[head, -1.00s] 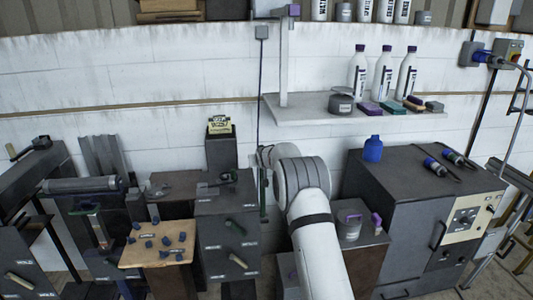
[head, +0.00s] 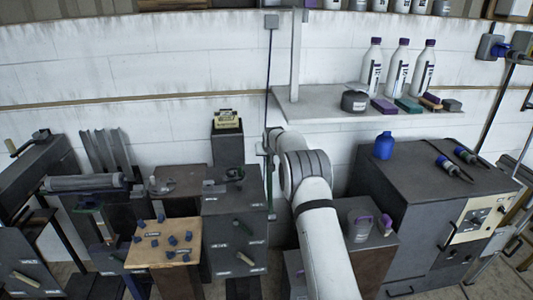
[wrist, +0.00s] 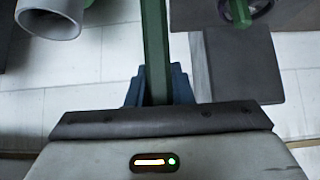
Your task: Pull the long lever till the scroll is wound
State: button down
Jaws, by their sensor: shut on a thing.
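In the wrist view a long green bar (wrist: 154,45), which looks like the long lever, runs up from between the blue-grey fingers of my gripper (wrist: 158,85). The fingers are shut on it from both sides. In the head view my white arm reaches toward the wall and hides most of my gripper. A thin dark upright rod (head: 269,90) runs down the wall beside the arm, with a bit of green low on it. A grey roller (head: 85,183) lies at the left; I cannot tell if it is the scroll.
A small wooden table (head: 150,256) with several dark blue pieces stands left of the arm, next to a grey cabinet (head: 222,236). A large dark machine (head: 405,190) stands at the right. A wall shelf (head: 320,112) holds bottles. In the wrist view a pale tube (wrist: 50,18) is at upper left.

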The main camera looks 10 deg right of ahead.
jog(key=shift+d+f, duration=0.1)
jog(key=shift+d, duration=0.25)
jog(key=c, duration=1.4)
grip_release()
jog(key=shift+f, duration=0.1)
jog(key=shift+o, duration=0.6)
jog(key=shift+a, duration=0.3)
jog(key=b+v, duration=0.2)
jog(key=v, duration=0.6)
jog(key=shift+w, duration=0.1)
